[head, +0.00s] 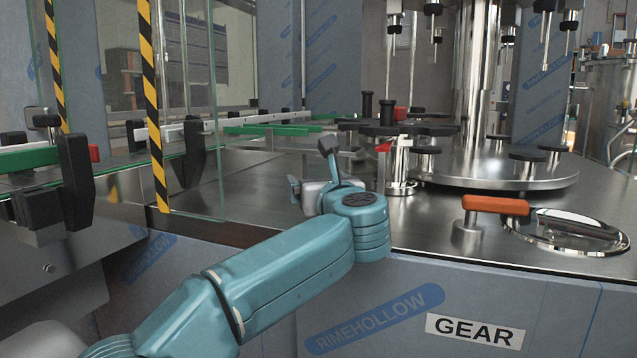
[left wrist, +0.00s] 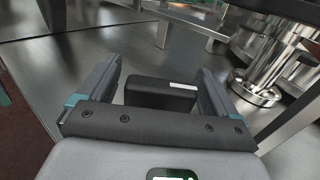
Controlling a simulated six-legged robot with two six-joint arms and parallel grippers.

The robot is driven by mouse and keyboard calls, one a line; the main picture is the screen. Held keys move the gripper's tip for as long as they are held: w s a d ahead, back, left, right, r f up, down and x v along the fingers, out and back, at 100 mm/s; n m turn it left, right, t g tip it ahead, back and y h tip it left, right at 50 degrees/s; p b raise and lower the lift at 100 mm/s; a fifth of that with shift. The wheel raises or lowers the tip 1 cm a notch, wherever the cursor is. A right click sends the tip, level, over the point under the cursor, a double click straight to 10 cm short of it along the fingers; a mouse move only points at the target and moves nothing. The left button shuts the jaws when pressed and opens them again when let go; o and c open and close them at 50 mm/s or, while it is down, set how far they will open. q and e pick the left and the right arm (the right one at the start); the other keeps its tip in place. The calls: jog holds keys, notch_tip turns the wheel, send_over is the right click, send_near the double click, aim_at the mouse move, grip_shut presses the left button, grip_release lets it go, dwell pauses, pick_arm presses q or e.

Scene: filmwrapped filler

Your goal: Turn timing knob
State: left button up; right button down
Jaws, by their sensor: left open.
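A black block-shaped knob (left wrist: 160,93) with a white mark on its top right shows in the left wrist view; I take it to be the timing knob. It stands low over the steel deck. My left gripper (left wrist: 160,73) is open, with one finger on each side of the knob. Gaps show between the knob and both fingers, clearest at the left. In the head view my left gripper (head: 296,188) is over the front part of the deck, largely behind my wrist, and the knob is hidden there. My right gripper is not in view.
A chrome post (head: 401,168) with a red pointer (head: 384,147) stands just right of my left gripper. Farther right are a round turntable (head: 500,172) and an orange handle (head: 497,205). A glass guard (head: 200,120) with a striped post (head: 153,110) stands left.

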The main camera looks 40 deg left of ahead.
pick_arm(q)
jog(key=shift+w+a, duration=0.1)
jog(key=c, duration=1)
jog(key=shift+o, duration=0.2)
